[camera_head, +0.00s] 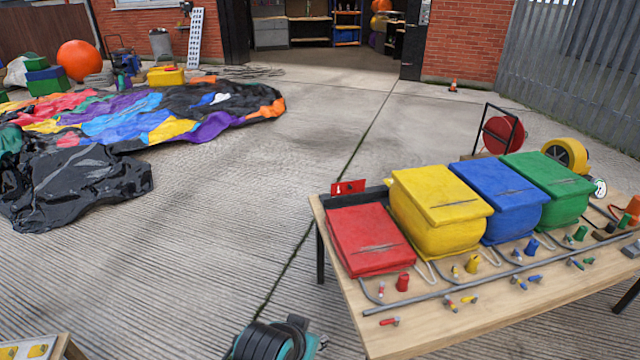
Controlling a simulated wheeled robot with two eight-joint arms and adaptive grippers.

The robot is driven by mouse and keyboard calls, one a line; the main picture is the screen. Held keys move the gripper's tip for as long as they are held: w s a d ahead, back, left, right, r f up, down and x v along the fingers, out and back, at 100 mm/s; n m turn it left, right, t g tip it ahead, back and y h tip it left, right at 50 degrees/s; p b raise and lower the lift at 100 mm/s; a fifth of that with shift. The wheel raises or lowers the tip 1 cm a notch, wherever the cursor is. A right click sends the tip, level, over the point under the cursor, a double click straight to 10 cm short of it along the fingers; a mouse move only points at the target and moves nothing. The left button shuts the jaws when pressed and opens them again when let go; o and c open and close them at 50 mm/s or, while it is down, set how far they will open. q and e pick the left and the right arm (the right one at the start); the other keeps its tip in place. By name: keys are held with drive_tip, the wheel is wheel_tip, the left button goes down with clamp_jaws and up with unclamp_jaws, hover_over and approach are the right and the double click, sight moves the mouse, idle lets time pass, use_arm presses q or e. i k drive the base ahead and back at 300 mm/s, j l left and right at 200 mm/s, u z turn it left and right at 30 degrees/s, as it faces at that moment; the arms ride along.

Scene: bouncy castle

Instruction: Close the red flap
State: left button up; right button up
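A red flap (368,240) lies at the left end of the wooden table (420,325), at the right of the view. It looks like a flat, low red panel with a dark slit across its front part. It sits much lower than the puffed yellow box (440,215) beside it. A small red plate (348,187) with a white mark stands upright behind it on a dark strip. I cannot tell how the flap is fastened. Neither of my grippers shows in the view.
Blue (497,200) and green (548,185) boxes stand right of the yellow one. Small coloured pegs and a grey rail (450,290) lie along the front. A black coil (270,340) is below left of the table. Open concrete lies left; colourful fabric (130,115) spreads farther back.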

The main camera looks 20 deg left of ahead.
sight(343, 188)
drive_tip(key=i+j, duration=0.15)
drive_tip(key=j, duration=0.3)
drive_tip(key=i+j+z, duration=0.1)
drive_tip(key=j, duration=0.35)
drive_tip(key=i+j, duration=0.1)
drive_tip(key=j, duration=0.35)
drive_tip(key=i+j+z, duration=0.1)
drive_tip(key=j, duration=0.4)
drive_tip(key=i+j, duration=0.15)
drive_tip(key=j, duration=0.3)
drive_tip(key=i+j+z, duration=0.1)
drive_tip(key=i+j, duration=0.5)
